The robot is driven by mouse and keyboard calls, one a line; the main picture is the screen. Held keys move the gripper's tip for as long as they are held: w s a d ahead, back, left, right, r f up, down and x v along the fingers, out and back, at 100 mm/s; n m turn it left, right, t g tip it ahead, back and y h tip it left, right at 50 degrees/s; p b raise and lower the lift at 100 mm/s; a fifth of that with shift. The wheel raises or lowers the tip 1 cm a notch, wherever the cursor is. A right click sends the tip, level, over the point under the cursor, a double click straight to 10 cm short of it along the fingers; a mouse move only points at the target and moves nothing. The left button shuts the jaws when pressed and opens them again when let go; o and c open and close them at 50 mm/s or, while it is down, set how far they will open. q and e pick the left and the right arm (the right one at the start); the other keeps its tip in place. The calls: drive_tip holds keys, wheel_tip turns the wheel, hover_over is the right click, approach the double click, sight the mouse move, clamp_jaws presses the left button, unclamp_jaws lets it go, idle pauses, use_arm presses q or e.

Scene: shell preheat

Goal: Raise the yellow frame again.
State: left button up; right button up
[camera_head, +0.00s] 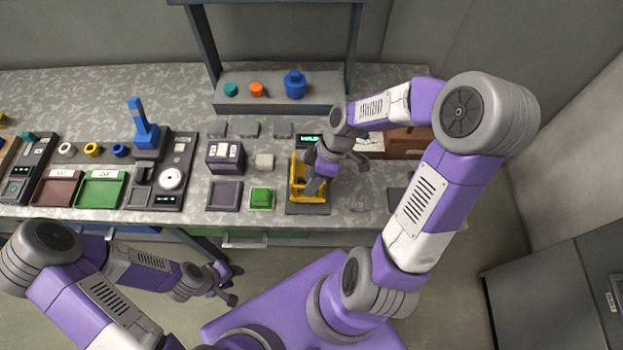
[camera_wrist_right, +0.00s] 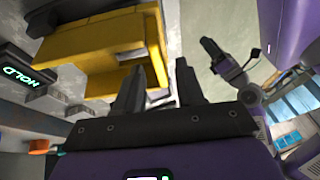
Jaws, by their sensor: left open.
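The yellow frame (camera_head: 296,181) stands on a dark base plate (camera_head: 308,209) on the bench, in front of a small lit display. My right gripper (camera_head: 335,178) is just to its right, partly hidden by its own arm. In the right wrist view the yellow frame (camera_wrist_right: 95,55) fills the upper left. The right fingers (camera_wrist_right: 156,80) are apart there, and the frame's edge shows beside and behind the left finger; contact cannot be told. My left gripper (camera_head: 235,284) is open and empty, in front of the bench; it also shows in the right wrist view (camera_wrist_right: 222,58).
A display (camera_wrist_right: 25,78) reading HOLD is left of the frame in the wrist view. A green block (camera_head: 262,198) and a dark tray (camera_head: 224,194) lie left of the frame. A brown box (camera_head: 405,142) stands behind right. A raised shelf (camera_head: 275,92) is at the back.

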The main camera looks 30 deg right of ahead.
clamp_jaws()
use_arm(q)
drive_tip(key=shift+r, duration=0.15)
use_arm(e)
drive_tip(key=shift+r, duration=0.1)
